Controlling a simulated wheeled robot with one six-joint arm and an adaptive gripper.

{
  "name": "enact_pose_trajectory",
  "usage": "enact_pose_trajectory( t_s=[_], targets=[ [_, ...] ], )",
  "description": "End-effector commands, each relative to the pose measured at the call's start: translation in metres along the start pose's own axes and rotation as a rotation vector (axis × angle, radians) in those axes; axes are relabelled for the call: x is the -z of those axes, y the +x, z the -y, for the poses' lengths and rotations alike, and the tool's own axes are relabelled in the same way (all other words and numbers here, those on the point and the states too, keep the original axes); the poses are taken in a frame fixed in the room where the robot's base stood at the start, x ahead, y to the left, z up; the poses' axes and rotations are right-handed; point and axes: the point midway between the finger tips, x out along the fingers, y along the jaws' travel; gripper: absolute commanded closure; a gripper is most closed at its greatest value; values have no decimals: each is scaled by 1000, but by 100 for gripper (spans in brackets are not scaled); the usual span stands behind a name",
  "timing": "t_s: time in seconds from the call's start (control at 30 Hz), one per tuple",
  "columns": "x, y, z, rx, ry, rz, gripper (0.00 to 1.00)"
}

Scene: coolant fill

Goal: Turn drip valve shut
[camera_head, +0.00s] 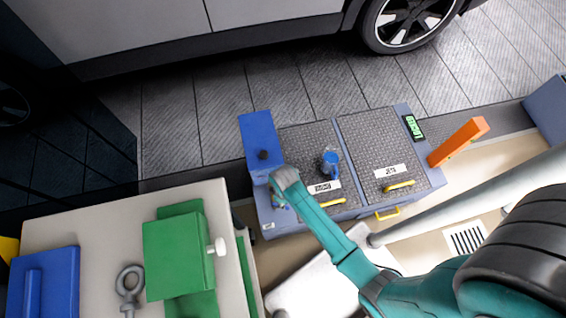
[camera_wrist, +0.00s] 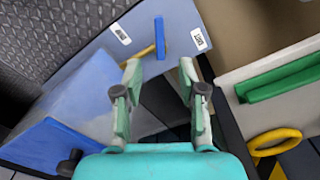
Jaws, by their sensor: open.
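In the wrist view, a small blue lever (camera_wrist: 160,37), which looks like the drip valve's handle, stands out from the grey-blue cabinet face. It lies between two white labels, and a yellow piece (camera_wrist: 146,51) is beside it. My gripper (camera_wrist: 160,72) is open, with its two fingers apart and nothing between them. The lever is beyond the fingertips, roughly in line with the gap, and does not appear to touch them. In the head view, my gripper (camera_head: 280,186) is at the cabinet's left front corner, just below the blue box (camera_head: 259,135), and mostly hides the valve.
The cabinet's two ribbed lids (camera_head: 376,150) have yellow handles, with a blue fitting (camera_head: 330,163) on the left lid. An orange lever (camera_head: 458,141) stands at right. A pale bench (camera_head: 75,217) with a green block (camera_head: 178,257) and an eye bolt (camera_head: 129,288) is at lower left.

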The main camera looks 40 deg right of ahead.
Motion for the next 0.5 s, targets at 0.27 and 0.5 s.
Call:
enact_pose_trajectory(
  t_s=[0.27, 0.5],
  targets=[
    [2, 19, -1, 12, -8, 15, 59],
    [1, 61, -1, 11, -8, 14, 59]
  ],
)
